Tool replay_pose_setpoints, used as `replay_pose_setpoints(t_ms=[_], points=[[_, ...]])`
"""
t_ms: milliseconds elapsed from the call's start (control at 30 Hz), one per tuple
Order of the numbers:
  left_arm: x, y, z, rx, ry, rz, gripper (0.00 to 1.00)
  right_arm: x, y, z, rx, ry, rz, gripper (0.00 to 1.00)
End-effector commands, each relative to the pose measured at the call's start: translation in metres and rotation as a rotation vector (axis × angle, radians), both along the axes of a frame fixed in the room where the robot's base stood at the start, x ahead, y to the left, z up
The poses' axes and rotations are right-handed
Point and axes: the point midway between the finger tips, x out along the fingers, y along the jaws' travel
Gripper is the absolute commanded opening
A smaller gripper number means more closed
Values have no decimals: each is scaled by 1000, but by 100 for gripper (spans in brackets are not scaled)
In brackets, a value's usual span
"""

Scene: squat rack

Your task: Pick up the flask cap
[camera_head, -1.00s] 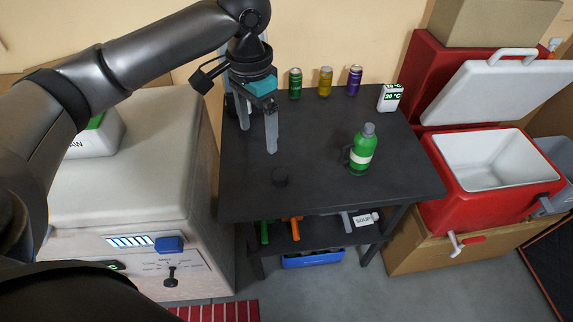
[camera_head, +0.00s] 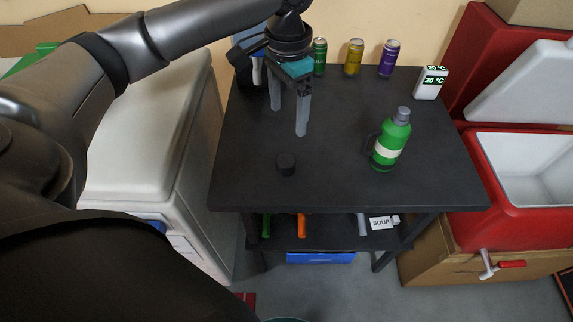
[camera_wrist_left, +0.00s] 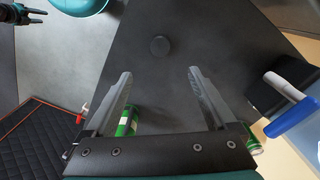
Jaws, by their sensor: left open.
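The flask cap (camera_head: 286,164) is a small black disc on the dark table, left of the green flask (camera_head: 390,142). The flask stands upright with a grey top and a pale band. My left gripper (camera_head: 288,120) points down, open and empty, above the table and behind the cap in the head view. In the left wrist view the cap (camera_wrist_left: 159,46) lies beyond the open fingertips (camera_wrist_left: 160,73), centred between them and apart from them. The flask (camera_wrist_left: 127,121) is partly hidden by a finger there. My right gripper (camera_wrist_left: 34,15) shows small at the wrist view's top left corner.
Green (camera_head: 319,57), yellow (camera_head: 353,58) and purple (camera_head: 388,58) cans and a white temperature display (camera_head: 430,83) line the table's back. A red cooler (camera_head: 520,205) stands right, a white appliance (camera_head: 140,140) left. The black table top (camera_head: 335,190) is clear around the cap.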

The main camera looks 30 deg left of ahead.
Motion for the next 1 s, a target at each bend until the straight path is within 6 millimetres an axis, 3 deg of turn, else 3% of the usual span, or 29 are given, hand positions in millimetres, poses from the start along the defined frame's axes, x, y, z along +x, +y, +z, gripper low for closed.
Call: replay_pose_setpoints(t_ms=[300,433,1000], points=[[-1,0,-59,2,4,0,90,33,-5,-23,-4,-47,-8,50],[-1,0,-80,2,4,-1,90,56,-2,-21,-2,-70,-9,50],[-1,0,-106,1,2,-1,90,76,17,-13,14,-63,-8,50]])
